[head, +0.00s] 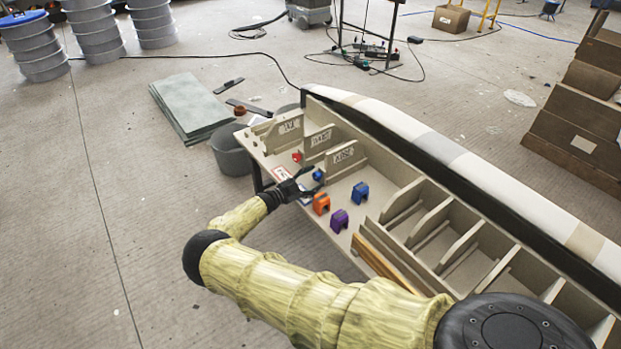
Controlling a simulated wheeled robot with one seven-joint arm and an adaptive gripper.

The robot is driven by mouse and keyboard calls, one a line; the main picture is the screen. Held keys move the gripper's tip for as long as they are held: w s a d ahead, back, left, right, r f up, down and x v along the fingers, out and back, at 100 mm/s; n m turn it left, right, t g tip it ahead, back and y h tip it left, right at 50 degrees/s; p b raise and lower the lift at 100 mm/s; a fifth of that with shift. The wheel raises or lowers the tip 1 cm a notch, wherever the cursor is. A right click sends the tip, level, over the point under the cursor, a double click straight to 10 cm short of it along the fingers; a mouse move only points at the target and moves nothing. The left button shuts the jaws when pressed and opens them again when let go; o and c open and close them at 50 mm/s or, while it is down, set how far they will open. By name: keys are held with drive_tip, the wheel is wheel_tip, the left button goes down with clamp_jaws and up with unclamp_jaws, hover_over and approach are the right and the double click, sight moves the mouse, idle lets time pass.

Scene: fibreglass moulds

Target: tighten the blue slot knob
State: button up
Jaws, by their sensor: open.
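A small blue knob (317,175) sits at the mould's slotted edge, beside the plate labelled as one of several upright dividers. My gripper (311,181) is right at it, its dark fingers reaching in from the left. The jaws are open, with the knob close to the fingertips. Whether they touch it is too small to tell. A red knob (297,157) sits farther back along the same edge.
Orange (321,204), purple (339,221) and blue (360,191) blocks stand on the mould bench, close to my gripper. Upright dividers (345,158) rise behind the knob. A grey bucket (230,158) and stacked sheets (190,105) are on the floor to the left.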

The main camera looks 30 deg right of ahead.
drive_tip(key=shift+f+n+b, duration=0.2)
drive_tip(key=shift+n+b, duration=0.5)
drive_tip(key=shift+b, duration=1.35)
drive_tip(key=shift+n+b, duration=0.4)
drive_tip(key=shift+b, duration=0.4)
